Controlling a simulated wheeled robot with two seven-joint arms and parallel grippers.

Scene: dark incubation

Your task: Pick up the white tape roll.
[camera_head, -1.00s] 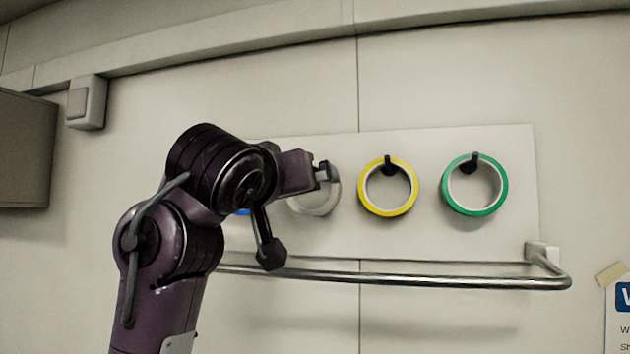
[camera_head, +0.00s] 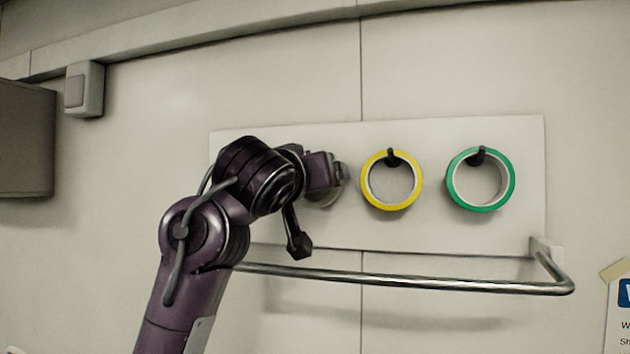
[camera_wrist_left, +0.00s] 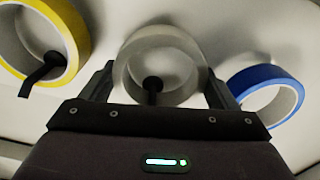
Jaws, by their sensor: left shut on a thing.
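The white tape roll (camera_wrist_left: 150,45) shows in the left wrist view, around a black peg (camera_wrist_left: 152,86) on the pale board. My left gripper (camera_wrist_left: 158,82) has one finger at each side of the roll and is shut on it. My right gripper is in neither view.
A yellow roll (camera_head: 365,194) and a green roll (camera_head: 511,185) hang on pegs to the right. A blue roll (camera_wrist_left: 293,82) hangs on the other side in the left wrist view. A metal rail (camera_head: 420,281) runs below the board (camera_head: 440,235).

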